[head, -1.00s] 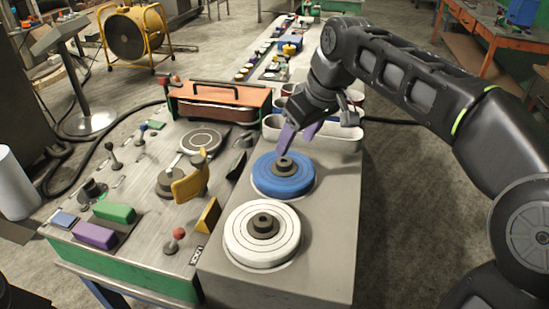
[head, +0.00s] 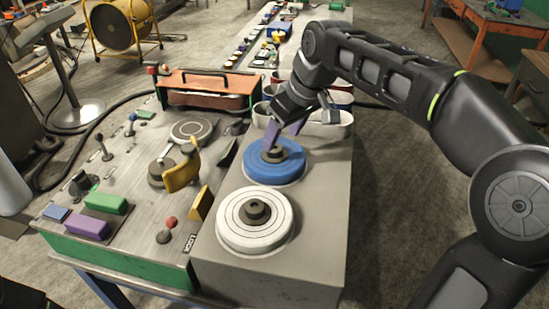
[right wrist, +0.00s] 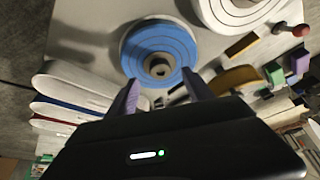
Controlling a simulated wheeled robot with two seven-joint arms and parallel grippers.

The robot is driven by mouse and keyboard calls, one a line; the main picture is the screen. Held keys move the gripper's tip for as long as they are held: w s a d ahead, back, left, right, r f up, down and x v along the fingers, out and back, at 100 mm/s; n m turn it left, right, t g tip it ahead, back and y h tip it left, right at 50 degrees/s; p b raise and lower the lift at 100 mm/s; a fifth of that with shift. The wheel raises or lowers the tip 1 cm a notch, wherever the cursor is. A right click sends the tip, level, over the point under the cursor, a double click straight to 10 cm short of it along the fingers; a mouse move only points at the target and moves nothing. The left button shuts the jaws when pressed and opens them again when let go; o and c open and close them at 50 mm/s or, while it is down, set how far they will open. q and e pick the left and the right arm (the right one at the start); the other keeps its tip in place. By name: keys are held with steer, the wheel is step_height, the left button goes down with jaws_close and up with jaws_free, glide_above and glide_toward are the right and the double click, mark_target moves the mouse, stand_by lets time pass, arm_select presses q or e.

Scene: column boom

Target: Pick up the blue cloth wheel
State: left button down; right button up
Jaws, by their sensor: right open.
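The blue cloth wheel (head: 257,170) lies flat on the grey box top, with a dark hub (head: 275,152) at its centre. It also shows in the right wrist view (right wrist: 140,45), where its hub is between the fingers' lines. My right gripper (head: 283,138) is just above the far side of the wheel, pointing down at the hub. In the right wrist view its two purple fingers (right wrist: 160,88) are spread to either side of the hub, with nothing between them gripped. Whether the fingertips touch the wheel I cannot tell. My left gripper is out of view.
A white wheel (head: 233,228) lies in front of the blue one. Several bins (head: 330,131) stand behind it. Left is a panel (head: 125,187) with levers, a yellow handle (head: 183,175) and an orange-lidded box (head: 208,83). The box top's right side is bare.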

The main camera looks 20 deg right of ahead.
mark_target(276, 148)
steer(key=p+x, duration=0.1)
steer(key=x, duration=0.3)
steer(key=shift+w+f, duration=0.15)
steer(key=shift+f, duration=0.2)
steer(key=shift+c, duration=0.4)
jaws_close()
steer(key=shift+r, duration=0.1)
stand_by(0.4)
